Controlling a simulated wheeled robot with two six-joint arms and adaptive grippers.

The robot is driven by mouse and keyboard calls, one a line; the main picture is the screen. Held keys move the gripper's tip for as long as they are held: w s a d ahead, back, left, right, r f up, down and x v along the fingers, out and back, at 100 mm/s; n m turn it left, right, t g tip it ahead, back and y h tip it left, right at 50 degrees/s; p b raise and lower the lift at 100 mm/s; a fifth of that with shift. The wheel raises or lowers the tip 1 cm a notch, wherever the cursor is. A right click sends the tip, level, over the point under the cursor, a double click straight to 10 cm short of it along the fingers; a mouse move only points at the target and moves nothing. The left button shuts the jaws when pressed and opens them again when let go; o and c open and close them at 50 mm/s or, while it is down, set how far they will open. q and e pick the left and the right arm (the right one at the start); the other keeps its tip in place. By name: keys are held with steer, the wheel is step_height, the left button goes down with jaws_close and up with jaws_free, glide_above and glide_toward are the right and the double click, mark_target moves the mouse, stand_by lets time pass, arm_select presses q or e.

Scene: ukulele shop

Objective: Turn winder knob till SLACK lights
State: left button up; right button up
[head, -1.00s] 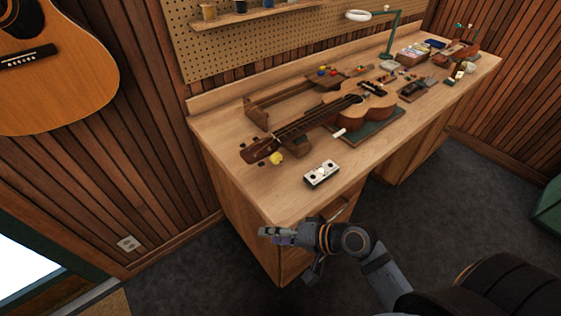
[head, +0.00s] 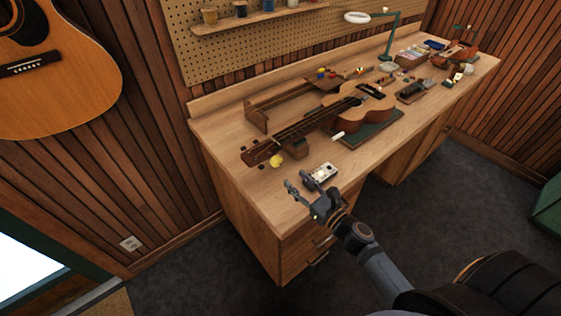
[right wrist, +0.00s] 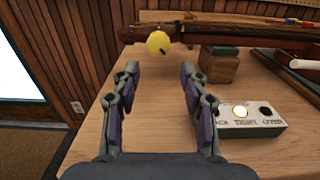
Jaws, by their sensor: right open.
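The yellow winder knob (head: 276,160) sits at the headstock end of a ukulele (head: 325,122) lying on the workbench. In the right wrist view the knob (right wrist: 158,42) shows beyond the fingertips, between them and apart from them. A light-coloured indicator box (head: 322,172) stands nearby on the bench. In the wrist view the box (right wrist: 250,121) has three lamps; the middle one glows yellow and the outer two are dark. The left label is partly hidden by a finger. My right gripper (head: 301,182) is open and empty near the bench's front edge. My left gripper is out of view.
The workbench (head: 225,140) has a wooden block (right wrist: 219,68) under the ukulele's neck. Further right lie a green mat (head: 375,133) and small tools. A lamp (head: 388,45) stands at the back. The bench's near left corner is clear.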

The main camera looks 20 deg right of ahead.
mark_target(279, 164)
steer(key=p+x, duration=0.3)
steer(key=x, duration=0.5)
steer(key=shift+w+a, duration=0.25)
steer(key=shift+w, duration=0.05)
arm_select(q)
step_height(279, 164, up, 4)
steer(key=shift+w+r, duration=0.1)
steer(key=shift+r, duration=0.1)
arm_select(e)
steer(key=c, duration=0.9)
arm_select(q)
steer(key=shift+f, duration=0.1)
arm_select(e)
steer(key=shift+o, duration=0.2)
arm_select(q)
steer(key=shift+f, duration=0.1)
arm_select(e)
steer(key=shift+f, duration=0.1)
